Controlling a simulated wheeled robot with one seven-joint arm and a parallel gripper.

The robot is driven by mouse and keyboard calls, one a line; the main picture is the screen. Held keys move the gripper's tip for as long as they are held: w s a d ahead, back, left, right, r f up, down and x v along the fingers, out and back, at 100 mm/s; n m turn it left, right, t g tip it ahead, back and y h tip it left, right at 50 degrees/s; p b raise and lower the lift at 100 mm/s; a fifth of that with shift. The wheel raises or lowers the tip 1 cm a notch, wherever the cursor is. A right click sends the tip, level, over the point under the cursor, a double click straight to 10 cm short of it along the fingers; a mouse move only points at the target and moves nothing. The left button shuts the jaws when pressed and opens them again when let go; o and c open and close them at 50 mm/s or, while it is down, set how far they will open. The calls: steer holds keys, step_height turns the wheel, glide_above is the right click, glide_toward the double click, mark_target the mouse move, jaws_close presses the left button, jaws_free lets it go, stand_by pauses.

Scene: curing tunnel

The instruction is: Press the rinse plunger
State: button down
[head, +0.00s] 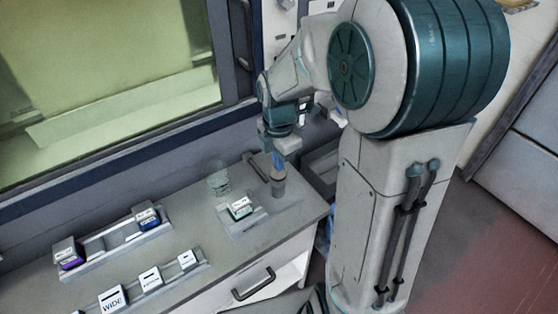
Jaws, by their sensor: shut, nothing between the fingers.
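My gripper (278,163) points down over the right end of the grey counter (190,228). Its fingers are shut and hold nothing. My gripper hides part of the cylinder's upper end.
A clear glass (218,180) and a green-labelled block (240,208) on a small holder stand left of the cylinder. A rack (112,245) holds purple and blue blocks. White cards (150,278) stand in front. A window wall (120,150) runs behind the counter.

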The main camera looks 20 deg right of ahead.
mark_target(278, 174)
step_height(278, 174, up, 10)
steer(key=b, duration=0.1)
steer(key=shift+f, duration=0.2)
stand_by(1.1)
steer(key=s+f+m+t, duration=0.1)
steer(key=s+m+t, duration=0.2)
steer(key=s+m, duration=1.1)
steer(key=m, duration=0.7)
steer(key=shift+s+d+f+m+t, duration=0.25)
steer(key=shift+f+m+t, duration=0.05)
steer(key=shift+f, duration=0.1)
steer(key=shift+d, duration=0.1)
steer(key=shift+d, duration=0.15)
